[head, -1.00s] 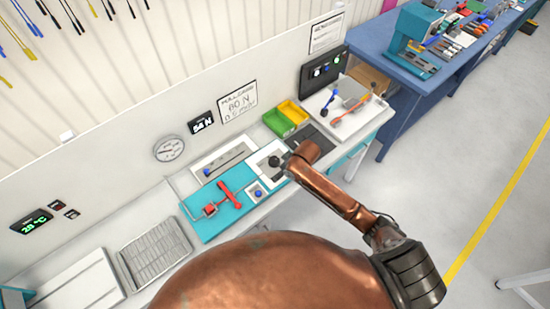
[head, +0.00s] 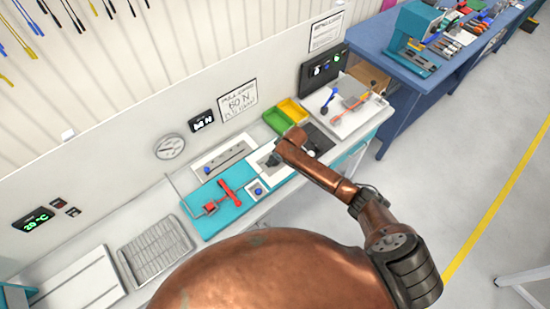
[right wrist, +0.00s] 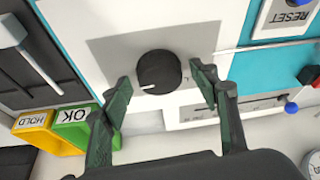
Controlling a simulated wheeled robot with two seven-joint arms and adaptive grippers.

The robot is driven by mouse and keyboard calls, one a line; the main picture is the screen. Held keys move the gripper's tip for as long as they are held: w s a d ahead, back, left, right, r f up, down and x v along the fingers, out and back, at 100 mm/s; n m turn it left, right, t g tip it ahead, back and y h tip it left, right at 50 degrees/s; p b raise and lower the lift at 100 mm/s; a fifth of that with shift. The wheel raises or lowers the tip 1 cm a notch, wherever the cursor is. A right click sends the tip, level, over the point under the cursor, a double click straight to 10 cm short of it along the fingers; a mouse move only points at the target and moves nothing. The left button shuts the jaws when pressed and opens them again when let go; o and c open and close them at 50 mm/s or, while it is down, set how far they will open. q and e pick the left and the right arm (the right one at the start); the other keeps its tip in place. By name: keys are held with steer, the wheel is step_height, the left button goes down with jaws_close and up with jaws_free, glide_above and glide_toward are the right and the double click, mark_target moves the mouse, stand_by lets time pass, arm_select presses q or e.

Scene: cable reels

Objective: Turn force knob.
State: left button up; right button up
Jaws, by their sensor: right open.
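The black round force knob (right wrist: 158,72) sits on a white panel in the right wrist view, with a white pointer mark at its lower left edge. My right gripper (right wrist: 160,77) is open, with one dark green finger on each side of the knob and visible gaps between. In the head view my right gripper (head: 274,158) is over the white panel, and the wrist hides the knob. My left gripper is out of view.
A teal plate with a red clamp (head: 229,190) and a blue RESET button (head: 258,190) lies beside the panel. A lever board (head: 345,105) is to the right.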

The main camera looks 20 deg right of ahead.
steer(key=shift+f, duration=0.1)
steer(key=shift+c, duration=0.6)
steer(key=c, duration=1)
steer(key=shift+a+m+p, duration=0.1)
steer(key=shift+m+p, duration=0.2)
steer(key=shift+p, duration=0.3)
steer(key=shift+c, duration=0.2)
steer(key=shift+m+h+p, duration=0.3)
steer(key=shift+m+p, duration=0.05)
steer(key=shift+m, duration=0.15)
steer(key=o, duration=1.2)
steer(key=shift+c, duration=0.2)
